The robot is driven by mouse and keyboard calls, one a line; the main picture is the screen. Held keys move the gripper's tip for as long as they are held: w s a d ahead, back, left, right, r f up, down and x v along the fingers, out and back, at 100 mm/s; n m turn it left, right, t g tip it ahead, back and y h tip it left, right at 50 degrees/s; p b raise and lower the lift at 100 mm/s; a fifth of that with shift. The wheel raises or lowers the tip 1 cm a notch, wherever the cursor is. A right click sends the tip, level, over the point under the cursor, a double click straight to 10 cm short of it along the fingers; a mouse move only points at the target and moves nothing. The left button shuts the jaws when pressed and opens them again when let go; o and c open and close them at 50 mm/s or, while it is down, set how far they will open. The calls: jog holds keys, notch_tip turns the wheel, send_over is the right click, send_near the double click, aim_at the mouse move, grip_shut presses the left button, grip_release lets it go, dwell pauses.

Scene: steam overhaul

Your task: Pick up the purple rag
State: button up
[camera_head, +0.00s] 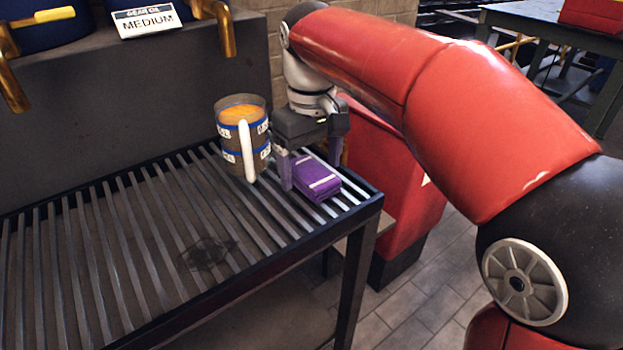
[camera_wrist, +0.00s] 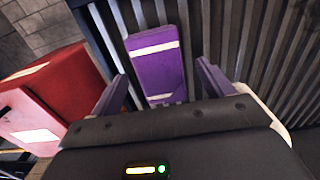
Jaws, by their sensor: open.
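The purple rag (camera_head: 317,181) is folded, with pale stripes, and lies on the slatted metal rack (camera_head: 150,215) near its right end. My gripper (camera_head: 312,172) is over the rag, pointing down, with its fingers apart. In the wrist view the rag (camera_wrist: 158,66) lies ahead between the two purple-grey fingers of my gripper (camera_wrist: 160,85). The fingers are on either side of it, and I see no clear contact. The gripper is open and holds nothing.
A measuring jug (camera_head: 243,135) with orange contents and a white handle stands on the rack just left of my gripper. A red cabinet (camera_head: 385,190) stands beyond the rack's right end. Brass taps (camera_head: 216,22) hang above at the back. The rack's left part is bare.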

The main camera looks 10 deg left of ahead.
aim_at(312, 171)
jog(key=shift+f, duration=0.1)
jog(key=c, duration=1.1)
notch_tip(312, 171, up, 10)
jog(key=shift+p, duration=1.05)
jog(key=o, duration=0.4)
jog(key=shift+c, duration=1.3)
